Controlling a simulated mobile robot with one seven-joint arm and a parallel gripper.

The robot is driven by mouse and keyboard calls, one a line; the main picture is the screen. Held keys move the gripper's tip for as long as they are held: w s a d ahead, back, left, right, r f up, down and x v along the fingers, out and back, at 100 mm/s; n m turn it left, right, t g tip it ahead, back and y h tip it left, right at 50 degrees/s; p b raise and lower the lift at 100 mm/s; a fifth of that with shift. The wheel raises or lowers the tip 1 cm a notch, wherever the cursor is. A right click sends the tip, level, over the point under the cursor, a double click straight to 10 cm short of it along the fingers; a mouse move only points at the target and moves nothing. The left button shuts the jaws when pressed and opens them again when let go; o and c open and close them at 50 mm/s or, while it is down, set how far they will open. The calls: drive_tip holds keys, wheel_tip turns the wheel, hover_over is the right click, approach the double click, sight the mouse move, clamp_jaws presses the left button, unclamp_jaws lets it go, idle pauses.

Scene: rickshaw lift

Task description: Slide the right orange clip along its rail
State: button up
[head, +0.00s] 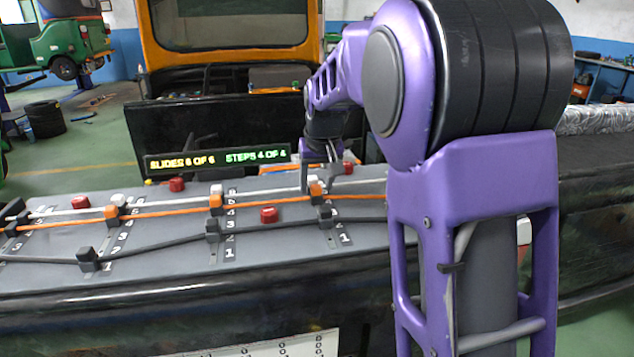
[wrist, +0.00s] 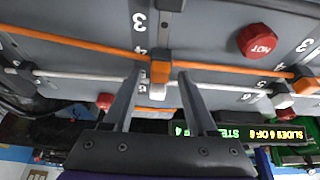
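The right orange clip (head: 316,188) sits on the right numbered rail of the grey sloping board, with the orange cable running through it. In the wrist view the orange clip (wrist: 160,70) stands between my fingers, near the marks 4 and 5. A white clip (wrist: 157,91) is right beside it on the same rail. My gripper (wrist: 159,76) is open. One finger is on each side of the clips, with a visible gap on both sides. In the head view my gripper (head: 318,172) is over the rail's far end, and my arm hides part of the board's right.
Red HOT knobs stand on the board, one (wrist: 257,41) near the right rail. Other clips sit on the middle rail (head: 216,203) and left rail. A black clip (head: 326,217) is lower on the right rail. A display (head: 218,159) reads "SLIDES 6 OF 6, STEPS 4 OF 4".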

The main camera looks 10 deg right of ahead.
drive_tip(key=p+v, duration=0.2)
drive_tip(key=v, duration=1.5)
drive_tip(key=shift+r, duration=0.25)
drive_tip(key=shift+a, duration=0.1)
